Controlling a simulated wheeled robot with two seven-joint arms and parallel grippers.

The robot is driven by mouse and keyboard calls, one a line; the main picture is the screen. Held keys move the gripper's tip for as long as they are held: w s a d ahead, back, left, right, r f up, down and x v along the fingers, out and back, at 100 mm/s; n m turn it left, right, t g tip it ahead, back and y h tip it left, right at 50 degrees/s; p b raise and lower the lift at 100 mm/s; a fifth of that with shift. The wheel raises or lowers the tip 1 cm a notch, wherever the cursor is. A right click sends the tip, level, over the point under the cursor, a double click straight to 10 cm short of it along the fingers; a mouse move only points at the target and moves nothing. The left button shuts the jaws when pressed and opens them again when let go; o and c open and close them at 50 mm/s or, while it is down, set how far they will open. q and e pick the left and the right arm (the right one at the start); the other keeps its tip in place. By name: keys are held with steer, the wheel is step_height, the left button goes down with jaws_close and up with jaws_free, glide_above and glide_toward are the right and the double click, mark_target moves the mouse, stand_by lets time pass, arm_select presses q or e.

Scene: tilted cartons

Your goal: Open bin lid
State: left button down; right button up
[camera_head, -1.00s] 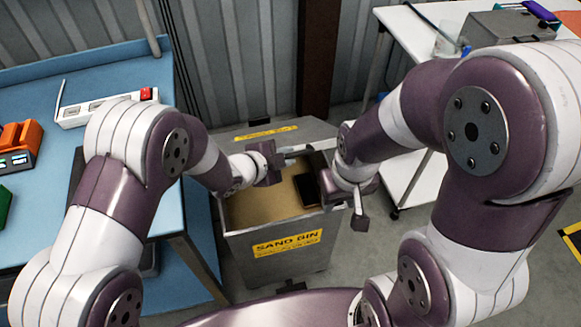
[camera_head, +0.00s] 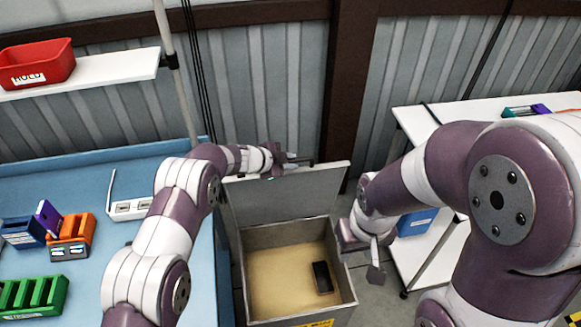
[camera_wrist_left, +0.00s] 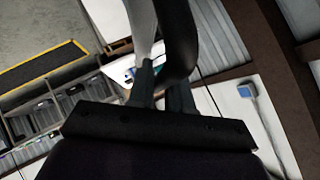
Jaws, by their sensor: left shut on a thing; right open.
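My right gripper (camera_head: 375,258) is open and empty, beside the bin's right wall.
A red bin (camera_head: 38,65) sits on a shelf above. A white table (camera_head: 410,125) stands at right. The corrugated wall is close behind the lid.

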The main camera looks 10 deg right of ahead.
arm_select(q)
steer(key=shift+w, duration=0.8)
steer(key=c, duration=1.2)
jaws_free()
steer(key=shift+o, duration=0.3)
steer(key=shift+d, duration=0.1)
steer(key=shift+r, duration=0.1)
